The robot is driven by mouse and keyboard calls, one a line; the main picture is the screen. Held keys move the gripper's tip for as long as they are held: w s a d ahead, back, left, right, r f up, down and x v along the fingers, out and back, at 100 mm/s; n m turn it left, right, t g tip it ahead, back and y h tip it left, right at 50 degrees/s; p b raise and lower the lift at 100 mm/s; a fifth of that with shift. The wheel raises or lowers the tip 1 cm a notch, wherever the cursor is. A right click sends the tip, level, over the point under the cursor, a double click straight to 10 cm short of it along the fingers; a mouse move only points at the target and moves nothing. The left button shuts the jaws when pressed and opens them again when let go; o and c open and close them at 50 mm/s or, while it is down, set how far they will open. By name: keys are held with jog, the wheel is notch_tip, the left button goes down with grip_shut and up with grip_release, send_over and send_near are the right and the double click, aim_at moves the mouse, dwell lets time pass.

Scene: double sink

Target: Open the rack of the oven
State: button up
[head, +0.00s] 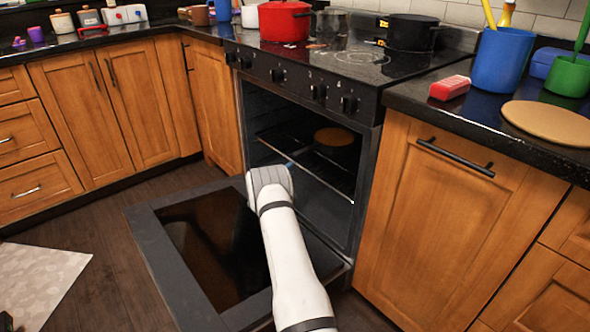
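The oven (250,120) stands in the middle of the head view with its door (165,262) folded down flat in front of it. Inside is a dark wire rack (338,184) with a thin front edge, and a round brown thing (334,137) shows on or above it. My white arm reaches up over the open door. Its end is at the oven opening, just in front of the left part of the rack. My gripper's fingers are hidden behind the arm's end, so I cannot tell whether they touch the rack.
Wooden cabinets (440,220) flank the oven on both sides. On the stove top stand a red pot (285,22) and a black pot (411,33). The right counter holds a round tan board (550,122) and a blue container (500,58). Bare floor shows left of the door, with a rug (40,280).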

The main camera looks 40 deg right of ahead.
jog(key=shift+b+x, duration=0.55)
jog(key=shift+x, duration=1.35)
jog(key=shift+c, duration=0.3)
grip_shut()
